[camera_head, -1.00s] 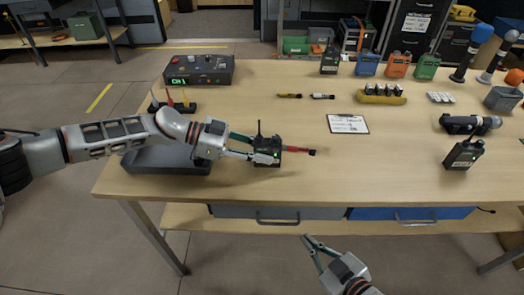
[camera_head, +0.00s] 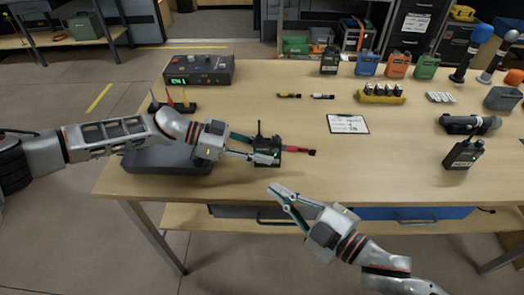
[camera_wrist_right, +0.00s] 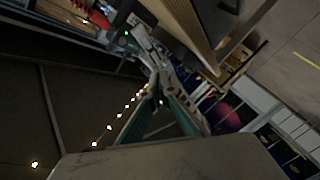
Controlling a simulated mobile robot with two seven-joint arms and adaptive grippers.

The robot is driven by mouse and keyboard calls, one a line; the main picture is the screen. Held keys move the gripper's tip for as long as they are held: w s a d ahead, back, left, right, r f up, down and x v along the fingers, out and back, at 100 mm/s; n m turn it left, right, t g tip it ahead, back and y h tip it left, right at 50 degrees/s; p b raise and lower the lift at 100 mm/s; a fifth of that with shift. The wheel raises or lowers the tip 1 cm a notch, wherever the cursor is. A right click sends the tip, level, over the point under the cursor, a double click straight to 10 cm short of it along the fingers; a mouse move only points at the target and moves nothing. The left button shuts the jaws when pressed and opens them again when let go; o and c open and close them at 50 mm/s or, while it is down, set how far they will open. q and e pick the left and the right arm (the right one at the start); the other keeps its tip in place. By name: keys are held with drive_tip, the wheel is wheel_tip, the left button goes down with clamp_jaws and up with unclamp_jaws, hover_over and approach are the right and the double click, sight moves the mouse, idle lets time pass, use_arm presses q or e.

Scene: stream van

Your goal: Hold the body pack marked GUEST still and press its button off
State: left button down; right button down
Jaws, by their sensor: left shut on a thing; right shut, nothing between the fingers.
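A black body pack (camera_head: 267,157) with a short antenna lies at the left part of the table, near the front edge. My left gripper (camera_head: 268,158) is shut on it from the left. A red marker-like piece with a dark tip (camera_head: 298,151) sticks out to the pack's right. I cannot read the pack's label here, and its button is not clear. My right gripper (camera_head: 276,190) is shut and empty, in front of and below the pack, near the table's front edge. Its fingers show in the right wrist view (camera_wrist_right: 160,88), touching nothing.
Another black pack (camera_head: 464,153) stands at the right, near a microphone (camera_head: 469,124). A control box (camera_head: 200,70) and a dark tray (camera_head: 166,161) are at the left. The front middle of the table is clear.

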drive_tip(key=shift+w, duration=4.35)
drive_tip(key=shift+w, duration=0.15)
drive_tip(key=shift+w, duration=0.3)
drive_tip(key=shift+w, duration=0.15)
drive_tip(key=shift+s, duration=0.65)
drive_tip(key=shift+s, duration=0.1)
drive_tip(key=shift+s, duration=2.9)
